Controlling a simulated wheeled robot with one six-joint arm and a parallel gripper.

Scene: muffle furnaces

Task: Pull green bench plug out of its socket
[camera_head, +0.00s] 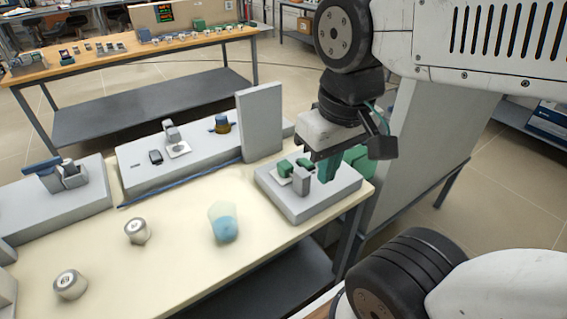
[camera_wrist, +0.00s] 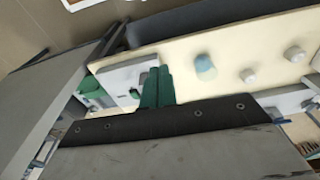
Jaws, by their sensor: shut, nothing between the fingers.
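A grey box (camera_head: 330,197) stands at the right end of the bench. Small green pieces (camera_head: 286,167) sit on its top, beside a short upright grey block (camera_head: 301,181). A larger green thing (camera_head: 357,157) shows behind my gripper at the right; a green thing (camera_wrist: 91,86) also shows left of my fingers in the wrist view. I cannot tell which green part is the plug. My gripper (camera_head: 327,168) points down over the box with its green fingers together and empty. They also show in the wrist view (camera_wrist: 157,88). Their tips partly cover the box top.
A tall grey panel (camera_head: 260,122) stands left of the box. A beaker with blue liquid (camera_head: 224,224) and two small round pots (camera_head: 137,231) stand on the cream bench top (camera_head: 175,270). A long grey unit (camera_head: 190,160) runs behind them.

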